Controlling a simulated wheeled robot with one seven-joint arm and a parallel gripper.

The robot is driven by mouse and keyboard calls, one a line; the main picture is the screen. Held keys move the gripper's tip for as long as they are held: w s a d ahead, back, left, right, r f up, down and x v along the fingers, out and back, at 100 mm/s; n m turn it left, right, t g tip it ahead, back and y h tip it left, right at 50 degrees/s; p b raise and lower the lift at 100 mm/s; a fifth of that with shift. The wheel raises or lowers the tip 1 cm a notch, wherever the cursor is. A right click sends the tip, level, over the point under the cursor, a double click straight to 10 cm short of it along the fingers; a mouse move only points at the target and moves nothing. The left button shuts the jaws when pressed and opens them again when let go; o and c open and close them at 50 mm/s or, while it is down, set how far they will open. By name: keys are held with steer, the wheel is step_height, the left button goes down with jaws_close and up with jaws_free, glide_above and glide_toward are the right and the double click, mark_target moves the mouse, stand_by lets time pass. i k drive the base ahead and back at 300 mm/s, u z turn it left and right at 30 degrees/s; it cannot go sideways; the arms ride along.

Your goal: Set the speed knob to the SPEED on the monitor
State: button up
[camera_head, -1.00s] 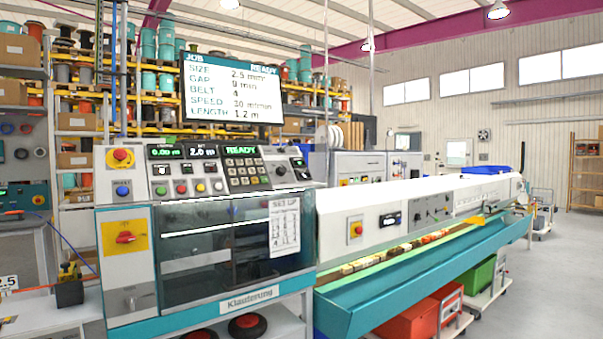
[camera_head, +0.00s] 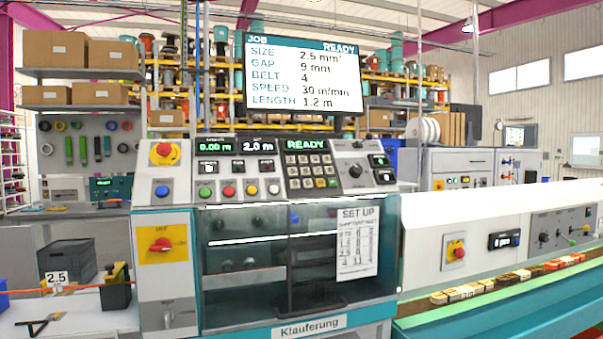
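The monitor (camera_head: 303,73) stands above the machine and reads SIZE 2.5 mm², GAP 9 mm, BELT 4, SPEED 30 m/min, LENGTH 1.2 m, with READY at its top right. The machine's control panel (camera_head: 265,172) is below it. A round black knob (camera_head: 355,170) with a pointer sits on the panel's right part, right of the keypad (camera_head: 311,171); its label and scale are too small to read, so I cannot tell whether it is the speed knob. Several small knobs (camera_head: 565,237) are on the conveyor housing at right. My gripper is not in view.
A red emergency stop (camera_head: 164,153) and a red rotary switch (camera_head: 160,245) are at the machine's left. A clear cover with a SET UP sheet (camera_head: 357,242) closes the front. A low bench (camera_head: 70,312) is at left, the conveyor trough (camera_head: 490,312) at right.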

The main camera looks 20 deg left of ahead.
mark_target(356, 171)
steer(key=u, duration=0.65)
steer(key=i, duration=0.9)
steer(key=u, duration=0.6)
